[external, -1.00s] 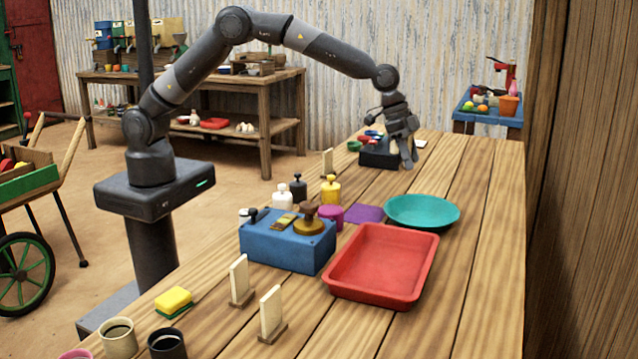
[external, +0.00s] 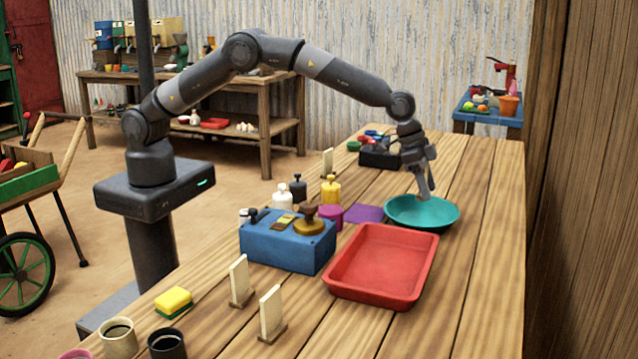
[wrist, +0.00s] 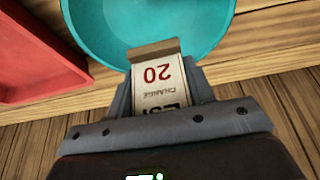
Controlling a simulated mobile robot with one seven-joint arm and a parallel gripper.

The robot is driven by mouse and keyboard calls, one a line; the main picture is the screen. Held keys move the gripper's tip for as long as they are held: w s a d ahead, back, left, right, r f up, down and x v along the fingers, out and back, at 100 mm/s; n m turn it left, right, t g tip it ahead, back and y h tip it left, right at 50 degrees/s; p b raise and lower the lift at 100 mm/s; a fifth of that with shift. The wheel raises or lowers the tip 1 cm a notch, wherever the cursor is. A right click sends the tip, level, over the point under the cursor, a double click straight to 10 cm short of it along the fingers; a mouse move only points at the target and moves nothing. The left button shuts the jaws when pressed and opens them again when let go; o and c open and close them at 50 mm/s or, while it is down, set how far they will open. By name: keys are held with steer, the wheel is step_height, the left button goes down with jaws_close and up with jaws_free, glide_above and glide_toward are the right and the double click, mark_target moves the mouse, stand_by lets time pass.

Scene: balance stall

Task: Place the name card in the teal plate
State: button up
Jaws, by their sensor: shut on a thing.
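The teal plate (external: 440,211) lies on the wooden table, behind the red tray. My gripper (external: 426,192) is over the plate and points down. In the wrist view my gripper (wrist: 165,92) is shut on the name card (wrist: 158,82), a pale card with dark red print and a brown foot. The card's foot end overlaps the near part of the teal plate (wrist: 105,30) in that view. I cannot tell whether the card touches the plate. The card is too small to make out in the external view.
A red tray (external: 348,292) is in front of the plate; it also shows in the wrist view (wrist: 35,65). A purple mat (external: 364,213), a yellow bottle (external: 331,190) and a blue box (external: 270,247) stand to the left. Two upright cards (external: 240,280) stand nearer. The table right of the plate is clear.

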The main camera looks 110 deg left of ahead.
mark_target(423, 221)
steer(key=shift+f, duration=2.75)
steer(key=o, duration=1)
steer(key=shift+o, duration=0.2)
steer(key=shift+r, duration=3.55)
